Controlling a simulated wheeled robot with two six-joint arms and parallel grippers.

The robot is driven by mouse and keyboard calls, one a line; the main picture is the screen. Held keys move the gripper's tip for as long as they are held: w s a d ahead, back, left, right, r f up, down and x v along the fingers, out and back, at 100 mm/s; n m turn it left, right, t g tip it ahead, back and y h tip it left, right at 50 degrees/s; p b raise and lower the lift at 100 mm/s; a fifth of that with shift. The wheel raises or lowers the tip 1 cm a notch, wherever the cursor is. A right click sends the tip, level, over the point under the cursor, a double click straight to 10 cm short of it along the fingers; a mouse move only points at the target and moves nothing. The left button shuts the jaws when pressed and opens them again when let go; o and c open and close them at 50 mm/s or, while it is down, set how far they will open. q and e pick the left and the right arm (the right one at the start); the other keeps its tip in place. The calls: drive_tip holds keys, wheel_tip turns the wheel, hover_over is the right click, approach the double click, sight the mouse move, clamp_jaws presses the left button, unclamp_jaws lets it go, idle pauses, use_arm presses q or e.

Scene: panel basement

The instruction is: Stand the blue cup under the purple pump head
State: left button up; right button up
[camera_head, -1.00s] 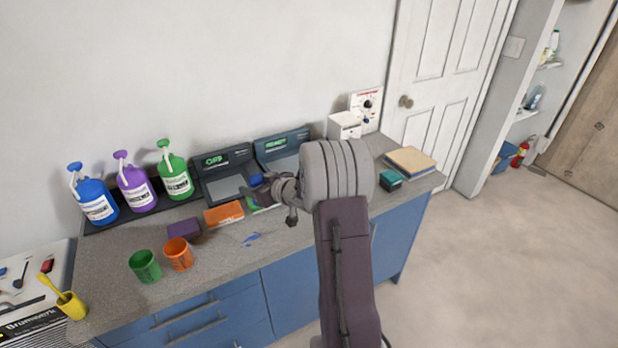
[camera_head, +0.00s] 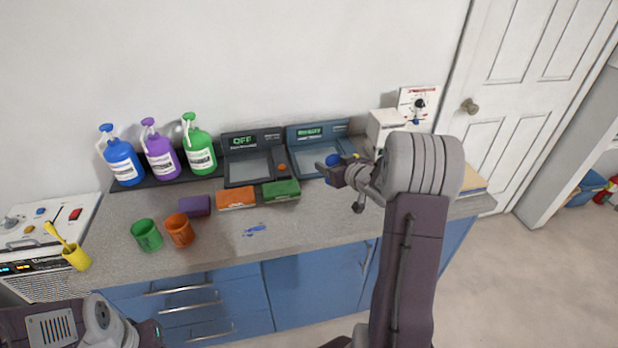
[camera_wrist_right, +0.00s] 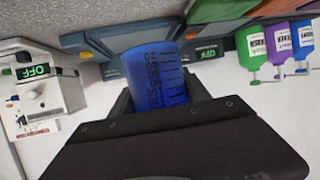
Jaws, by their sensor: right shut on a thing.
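My right gripper (camera_head: 329,170) is shut on the blue cup (camera_head: 334,160) and holds it above the counter, in front of the right-hand scale. The cup fills the middle of the right wrist view (camera_wrist_right: 155,78), between the fingers. The purple pump bottle (camera_head: 162,160) stands between the blue and green ones on a dark tray (camera_head: 128,187) at the back left. Its purple pump head (camera_head: 148,122) is on top, well to the left of the cup. Only part of my left arm shows at the bottom left; its fingers do not show.
A green cup (camera_head: 147,236) and an orange cup (camera_head: 180,231) stand on the counter before the bottles. A purple block (camera_head: 195,206), orange block (camera_head: 236,198) and green block (camera_head: 281,190) lie nearby. A blue splotch (camera_head: 255,230) marks the otherwise clear front counter.

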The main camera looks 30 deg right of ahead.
drive_tip(key=x, duration=0.3)
drive_tip(key=f+x, duration=0.1)
drive_tip(key=x, duration=0.6)
drive_tip(key=shift+s+f+b, duration=0.25)
drive_tip(key=shift+f+b, duration=0.05)
wheel_tip(320, 180, down, 4)
drive_tip(key=shift+a+r+b, duration=0.1)
drive_tip(key=shift+r+b, duration=0.1)
drive_tip(key=shift+b, duration=0.2)
drive_tip(key=shift+f, duration=0.2)
drive_tip(key=shift+s+f, duration=0.1)
drive_tip(key=shift+f, duration=0.1)
drive_tip(key=o, duration=1.4)
